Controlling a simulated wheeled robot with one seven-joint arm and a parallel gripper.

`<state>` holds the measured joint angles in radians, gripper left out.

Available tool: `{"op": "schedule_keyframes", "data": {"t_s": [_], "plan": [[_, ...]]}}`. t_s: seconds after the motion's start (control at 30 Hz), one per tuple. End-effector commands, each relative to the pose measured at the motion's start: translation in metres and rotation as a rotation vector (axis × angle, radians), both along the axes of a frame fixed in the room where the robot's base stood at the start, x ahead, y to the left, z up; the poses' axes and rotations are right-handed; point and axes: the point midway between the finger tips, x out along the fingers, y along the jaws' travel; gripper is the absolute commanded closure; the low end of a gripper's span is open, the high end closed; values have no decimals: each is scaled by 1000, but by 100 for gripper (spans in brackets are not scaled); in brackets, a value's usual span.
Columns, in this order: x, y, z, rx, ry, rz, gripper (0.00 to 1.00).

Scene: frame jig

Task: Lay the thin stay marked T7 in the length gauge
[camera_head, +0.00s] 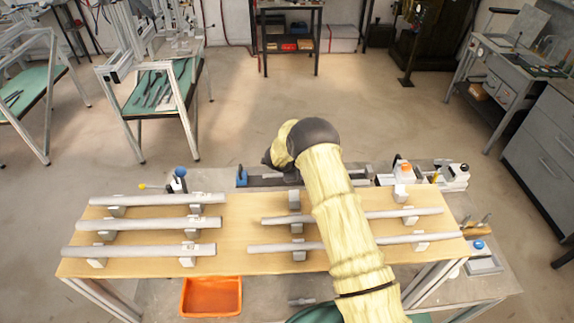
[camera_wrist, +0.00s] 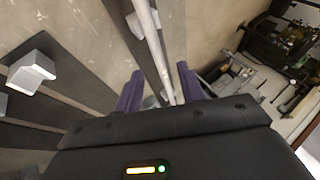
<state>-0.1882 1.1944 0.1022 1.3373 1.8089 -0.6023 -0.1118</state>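My gripper (camera_wrist: 158,88) points down with its two purple fingers spread. A thin pale stay (camera_wrist: 152,35) runs between the fingers, with a gap to each. It seems to lie along the dark rail of the length gauge (camera_wrist: 123,28); whether it is fully seated I cannot tell. No T7 mark is readable. In the head view the gauge (camera_head: 262,183) is a dark rail behind the wooden board, and my arm hides the fingers and that stay. Two thin stays, a middle one (camera_head: 425,211) and a front one (camera_head: 270,248), rest on supports at the board's right.
Three thicker tubes (camera_head: 140,225) rest on supports at the board's left. The back right pair of supports, including the left block (camera_head: 294,197), is empty. An orange tray (camera_head: 211,297) sits at the front. A blue-knobbed clamp (camera_head: 179,180) stands behind the board.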

Motion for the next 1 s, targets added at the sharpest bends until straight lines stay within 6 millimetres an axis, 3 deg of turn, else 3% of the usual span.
{"op": "schedule_keyframes", "data": {"t_s": [0.7, 1.0], "plan": [[-57, 47, 98, 1, -2, 0, 61], [-63, 52, 108, 0, 0, 1, 61]]}}
